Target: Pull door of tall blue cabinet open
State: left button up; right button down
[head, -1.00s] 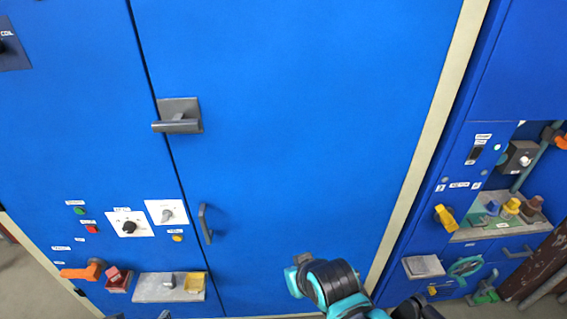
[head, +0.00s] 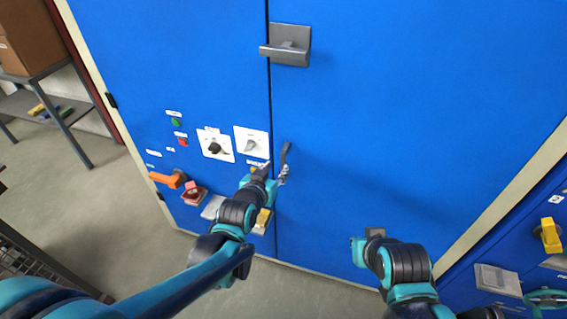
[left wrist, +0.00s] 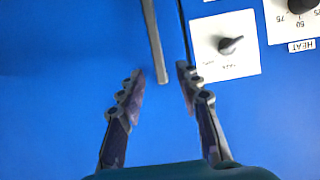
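The tall blue cabinet has a wide door (head: 400,130) to the right of a vertical seam. A slim grey bar handle (head: 286,153) stands on this door just right of the seam. In the left wrist view the handle (left wrist: 154,40) reaches down from the top edge toward the fingertips. The door looks shut. My right arm's end (head: 375,240) is in front of the lower door, its fingers not clearly visible.
A grey latch lever (head: 290,48) sits higher by the seam. The left panel has dials (head: 215,146), buttons and an orange lever (head: 167,179). A shelf with a box (head: 28,35) stands far left. Yellow and teal controls (head: 551,235) sit right. Grey floor (head: 110,215) is open at left.

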aim_at(283, 161)
pick_arm(q)
jog(key=shift+x, duration=0.75)
jog(key=b+x, duration=0.2)
jog(key=x, duration=0.3)
jog(key=shift+w+d+f, duration=0.15)
jog(key=shift+w+d+f+b, duration=0.15)
jog(key=shift+w+b, duration=0.25)
jog(key=shift+w, duration=0.15)
grip_shut()
